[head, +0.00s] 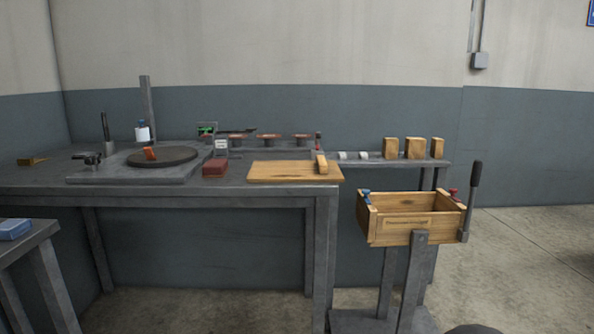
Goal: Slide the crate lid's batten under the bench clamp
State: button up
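The crate lid (285,172) is a flat light-wood board lying on the bench top near its front right corner. A short wooden batten (322,164) stands up across its right end. Behind the batten is a small upright piece with a dark red top (318,140); I cannot tell whether it is the bench clamp or whether it touches the batten. A black clamp-like fitting (91,158) sits at the left of the bench, well apart from the lid. The open wooden crate (397,234) stands on a grey stand to the right, lower than the bench. My gripper is not in view.
A dark red block (215,169) lies left of the lid. A round dark turntable (162,156) on a grey plate holds an orange item. Wooden blocks (415,148) stand on a back shelf. A dark lever (473,195) rises at the crate's right. Floor is open at far right.

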aim_at(321, 170)
jog(key=z, duration=2.9)
jog(key=k, duration=1.3)
jog(key=u, duration=2.3)
